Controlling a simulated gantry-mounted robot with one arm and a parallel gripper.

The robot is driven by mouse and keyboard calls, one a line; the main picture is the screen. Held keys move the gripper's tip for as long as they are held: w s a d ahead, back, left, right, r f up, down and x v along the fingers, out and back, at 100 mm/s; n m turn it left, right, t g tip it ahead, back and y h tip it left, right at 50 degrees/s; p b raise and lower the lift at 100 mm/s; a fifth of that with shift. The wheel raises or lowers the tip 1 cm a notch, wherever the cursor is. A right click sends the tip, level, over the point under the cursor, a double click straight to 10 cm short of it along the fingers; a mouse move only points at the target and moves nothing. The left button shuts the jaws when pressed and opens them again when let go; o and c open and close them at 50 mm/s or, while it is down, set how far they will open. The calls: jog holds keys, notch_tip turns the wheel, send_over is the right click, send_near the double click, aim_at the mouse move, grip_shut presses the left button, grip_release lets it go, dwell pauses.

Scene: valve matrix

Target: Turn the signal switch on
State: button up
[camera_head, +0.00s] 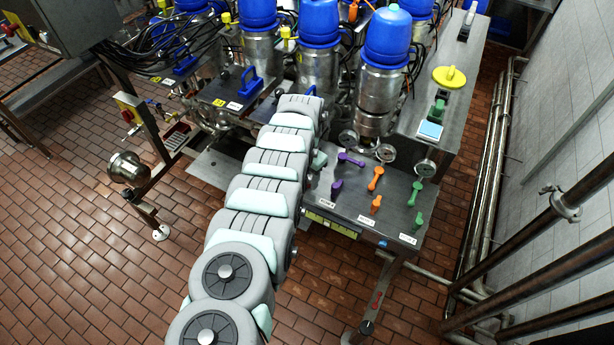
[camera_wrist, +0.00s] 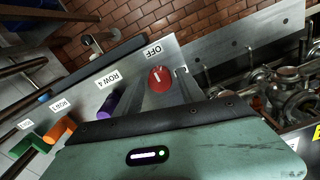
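The signal switch is a round red knob (camera_wrist: 158,76) with a white mark, on a grey metal panel beside a label reading OFF. It shows in the wrist view; my arm hides it in the head view. My gripper (camera_wrist: 163,84) is over the panel at the knob, with its fingers apart and one on each side of it. Whether the fingers touch the knob cannot be told. In the head view, only a small part of my gripper (camera_head: 318,160) shows beside the arm, near the panel's left end.
On the panel (camera_head: 350,222), purple (camera_head: 336,187), orange (camera_head: 376,203) and green (camera_head: 418,221) handles stand right of my gripper, with more behind them. The purple handle (camera_wrist: 107,103) is closest in the wrist view. Steel vessels with blue tops (camera_head: 387,38) stand behind.

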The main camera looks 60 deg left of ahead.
grip_shut()
jog(key=shift+m, duration=0.4)
jog(key=m, duration=0.3)
jog(key=shift+b, duration=0.4)
jog(key=m+b, duration=0.1)
jog(key=m, duration=0.4)
jog(key=m+b, duration=0.1)
jog(key=m, duration=0.3)
jog(key=shift+m+b, duration=0.3)
jog(key=shift+b, duration=0.1)
jog(key=shift+m+b, duration=0.5)
jog(key=shift+m, duration=1.7)
jog(key=shift+o, duration=1.1)
grip_release()
